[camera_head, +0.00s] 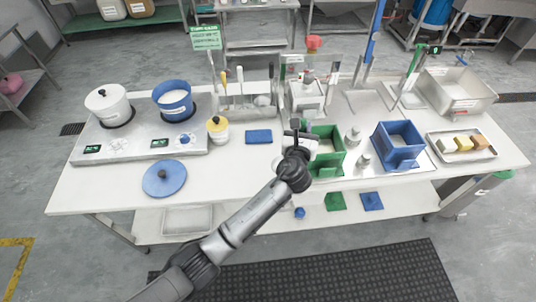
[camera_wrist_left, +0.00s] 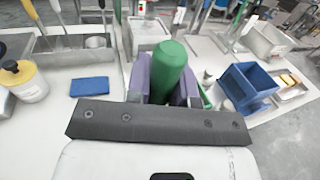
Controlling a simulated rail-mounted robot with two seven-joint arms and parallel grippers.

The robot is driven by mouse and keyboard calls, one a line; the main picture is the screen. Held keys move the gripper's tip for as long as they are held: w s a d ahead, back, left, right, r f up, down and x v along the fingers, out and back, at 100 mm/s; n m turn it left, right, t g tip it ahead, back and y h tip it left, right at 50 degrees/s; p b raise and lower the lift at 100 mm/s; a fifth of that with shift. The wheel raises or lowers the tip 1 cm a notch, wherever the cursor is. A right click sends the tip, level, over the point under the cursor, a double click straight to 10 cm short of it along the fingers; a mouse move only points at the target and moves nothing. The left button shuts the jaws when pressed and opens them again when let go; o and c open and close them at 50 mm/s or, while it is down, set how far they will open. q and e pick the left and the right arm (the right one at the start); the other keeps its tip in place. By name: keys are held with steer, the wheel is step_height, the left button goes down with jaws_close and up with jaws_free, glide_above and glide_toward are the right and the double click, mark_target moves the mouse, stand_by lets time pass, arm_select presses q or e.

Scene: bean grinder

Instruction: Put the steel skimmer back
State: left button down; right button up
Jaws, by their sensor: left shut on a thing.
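My left gripper (camera_head: 299,128) is over the middle of the table, beside the green bin (camera_head: 328,150). In the left wrist view, its fingers (camera_wrist_left: 166,85) are shut on a thick, rounded green handle (camera_wrist_left: 171,66). The rest of that tool is hidden by the gripper, so I cannot tell if it is the steel skimmer. A steel utensil rack (camera_head: 240,102) with several upright handles stands left of the gripper at the back. Another steel holder (camera_head: 306,97) stands just behind the gripper. My right gripper is not in view.
A blue sponge (camera_head: 259,136) and a yellow-lidded jar (camera_head: 217,130) lie left of the gripper. Blue bin (camera_head: 398,148), small steel containers (camera_head: 353,136) and a tray (camera_head: 487,151) stand right. Pots (camera_head: 110,105) stand far left.

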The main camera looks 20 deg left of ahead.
arm_select(q)
steer(key=w+a+f+b, duration=0.3)
steer(key=a+f+b, duration=0.1)
steer(key=a+f, duration=0.5)
steer(key=shift+a+f, duration=0.3)
steer(key=shift+f, duration=0.2)
steer(key=shift+f, duration=0.15)
steer(key=c, duration=1)
jaws_free()
